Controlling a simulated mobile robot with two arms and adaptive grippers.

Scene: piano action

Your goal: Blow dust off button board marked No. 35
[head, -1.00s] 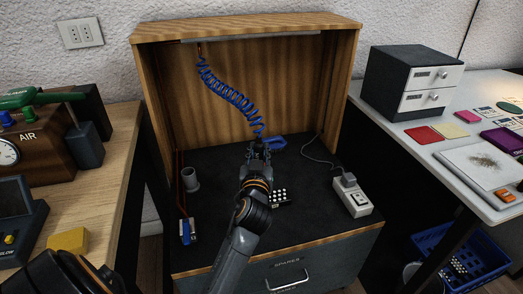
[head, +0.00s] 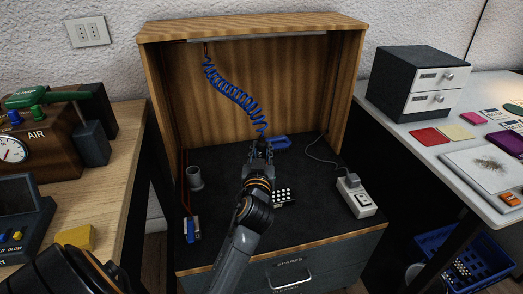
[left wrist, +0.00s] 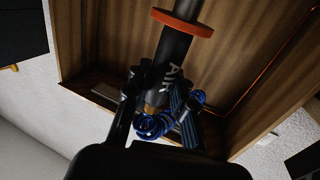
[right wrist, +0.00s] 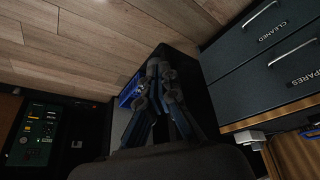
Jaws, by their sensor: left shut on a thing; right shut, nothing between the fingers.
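A small dark board with white buttons (head: 284,196) lies on the dark cabinet floor, partly hidden by my left arm; no number is readable. My left gripper (head: 260,153) is inside the cabinet, above and behind that board. It is shut on a black air tool marked AIR, with an orange ring (left wrist: 183,22), in the left wrist view. A blue coiled hose (head: 232,92) runs from the cabinet top to the tool. My right gripper (right wrist: 165,72) is shut and empty in the right wrist view, over the wooden floor beside the drawers; the head view does not show it.
A grey cup (head: 194,178), a blue item (head: 191,230) and a power strip (head: 355,196) stand in the cabinet. A blue basket (head: 436,244) holding a buttoned board is on the floor at right. A dusty white tray (head: 459,160) lies on the right table. Wooden cabinet walls enclose my left gripper.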

